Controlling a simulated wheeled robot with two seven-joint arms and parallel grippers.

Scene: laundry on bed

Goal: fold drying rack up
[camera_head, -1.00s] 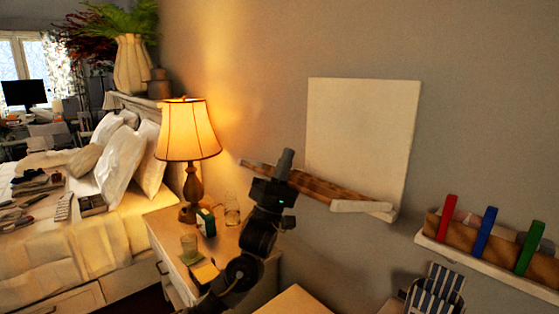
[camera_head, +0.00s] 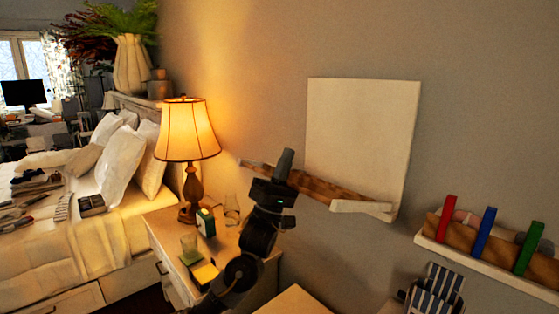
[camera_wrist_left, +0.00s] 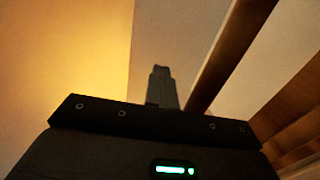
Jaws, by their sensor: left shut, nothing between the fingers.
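The drying rack is on the wall, with a white square panel (camera_head: 362,140) and a wooden slatted frame (camera_head: 330,191) sticking out below it. A pale bar (camera_head: 360,207) shows at the frame's right end. My left gripper (camera_head: 285,158) is shut and empty, pointing up in front of the frame's left part and hiding some of it. In the left wrist view the shut fingers (camera_wrist_left: 162,85) point up, with a wooden bar (camera_wrist_left: 228,55) of the frame just to their right. A gap shows beside the upper fingers; contact lower down cannot be told. My right gripper is not in view.
A shelf (camera_head: 490,268) with red, blue and green items is at the right. The wall above is clear.

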